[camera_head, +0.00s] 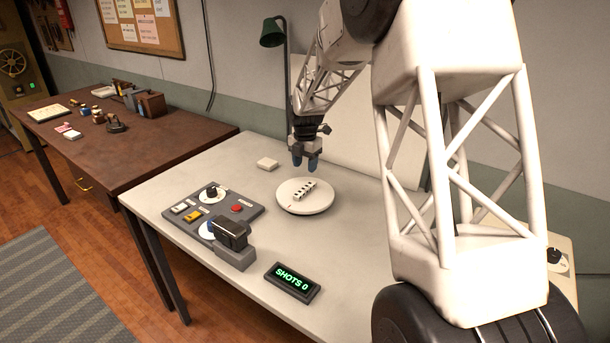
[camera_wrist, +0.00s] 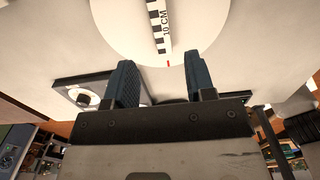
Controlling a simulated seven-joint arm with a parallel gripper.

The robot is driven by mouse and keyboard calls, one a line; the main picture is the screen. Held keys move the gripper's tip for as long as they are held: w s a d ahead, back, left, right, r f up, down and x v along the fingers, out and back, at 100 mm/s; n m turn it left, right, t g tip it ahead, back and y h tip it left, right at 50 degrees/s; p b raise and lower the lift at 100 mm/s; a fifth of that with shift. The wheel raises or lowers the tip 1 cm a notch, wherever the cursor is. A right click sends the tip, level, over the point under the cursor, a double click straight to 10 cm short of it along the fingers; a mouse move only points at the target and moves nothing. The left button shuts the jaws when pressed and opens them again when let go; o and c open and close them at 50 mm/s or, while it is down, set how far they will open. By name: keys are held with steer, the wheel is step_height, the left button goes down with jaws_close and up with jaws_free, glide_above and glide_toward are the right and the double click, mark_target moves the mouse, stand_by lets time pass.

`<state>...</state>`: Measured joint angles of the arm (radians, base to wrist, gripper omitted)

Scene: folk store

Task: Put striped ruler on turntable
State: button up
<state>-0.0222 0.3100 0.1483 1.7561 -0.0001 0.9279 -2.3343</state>
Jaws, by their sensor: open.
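The striped ruler (camera_head: 306,190), white with black blocks, lies on the round white turntable (camera_head: 290,208) on the light table. In the wrist view the ruler (camera_wrist: 158,22) shows the marking "10 CM" and lies on the turntable (camera_wrist: 115,30), which has a small red mark at its edge. My gripper (camera_head: 305,168) is above the turntable's back edge, apart from the ruler. In the wrist view its two blue-grey fingers (camera_wrist: 160,82) are spread with nothing between them.
A grey control panel (camera_head: 246,193) with dials and buttons stands left of the turntable, with a camera-like device (camera_head: 232,240) in front. A small white block (camera_head: 267,163) lies behind. A green lamp (camera_head: 273,32) stands at the back.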

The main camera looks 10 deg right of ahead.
step_height(320, 180, up, 3)
stand_by(0.3)
stand_by(0.5)
steer(key=s+r+m, duration=0.4)
steer(key=s, duration=0.5)
steer(key=s+d+r+m+t, duration=0.1)
steer(key=s+r+m, duration=0.35)
steer(key=s, duration=0.35)
steer(key=s+r+m, duration=0.4)
steer(key=s+m, duration=0.1)
steer(key=s, duration=0.4)
steer(key=s+d+f+m+t, duration=0.1)
steer(key=s+f+m, duration=0.2)
steer(key=s+m, duration=1)
steer(key=s, duration=1.4)
steer(key=shift+m+t, duration=0.3)
steer(key=shift+m, duration=0.05)
